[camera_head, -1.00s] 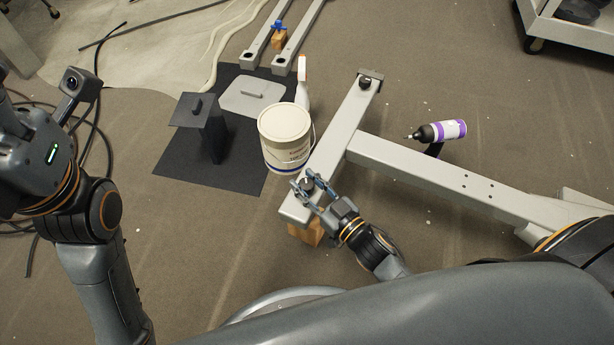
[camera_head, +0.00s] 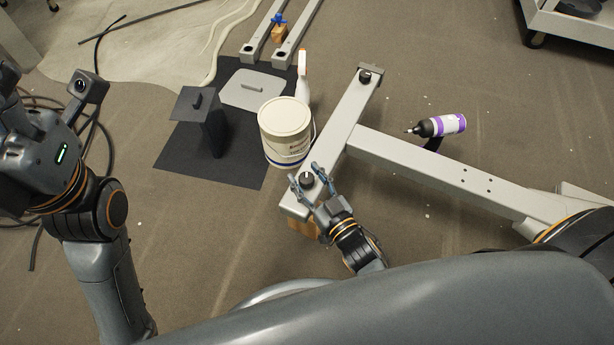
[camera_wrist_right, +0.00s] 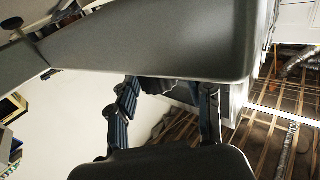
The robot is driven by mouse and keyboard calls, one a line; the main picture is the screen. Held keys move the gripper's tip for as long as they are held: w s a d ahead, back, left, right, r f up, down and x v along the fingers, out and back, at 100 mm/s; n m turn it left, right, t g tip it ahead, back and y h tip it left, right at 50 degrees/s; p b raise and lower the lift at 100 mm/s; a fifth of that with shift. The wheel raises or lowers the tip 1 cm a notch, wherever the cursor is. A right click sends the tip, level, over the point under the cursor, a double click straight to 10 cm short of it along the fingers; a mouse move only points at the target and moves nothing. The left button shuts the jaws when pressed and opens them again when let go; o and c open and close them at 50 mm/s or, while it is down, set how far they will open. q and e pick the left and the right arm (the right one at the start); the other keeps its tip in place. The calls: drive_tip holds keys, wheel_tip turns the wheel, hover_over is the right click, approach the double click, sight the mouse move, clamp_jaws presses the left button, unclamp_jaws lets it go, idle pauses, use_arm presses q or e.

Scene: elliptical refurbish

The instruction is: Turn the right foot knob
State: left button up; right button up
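A pale grey foot bar (camera_head: 345,122) lies across the floor, with a small dark knob at each end. The near knob (camera_head: 306,181) is on the end close to me; the far knob (camera_head: 365,76) stands at the other end. My right gripper (camera_head: 306,174) is open, with one finger on each side of the near knob. I cannot tell if the fingers touch it. In the right wrist view the fingers (camera_wrist_right: 165,108) show apart below a large grey surface; the near knob is not clear there. My left arm is at the left, its fingers (camera_head: 8,80) partly cut off.
A long beam (camera_head: 430,168) runs right from the bar. A wooden block (camera_head: 304,227) supports the bar's near end.

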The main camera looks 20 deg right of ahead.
sight(311, 184)
drive_tip(key=shift+s, duration=0.1)
drive_tip(key=v, duration=0.7)
drive_tip(key=shift+s, duration=0.15)
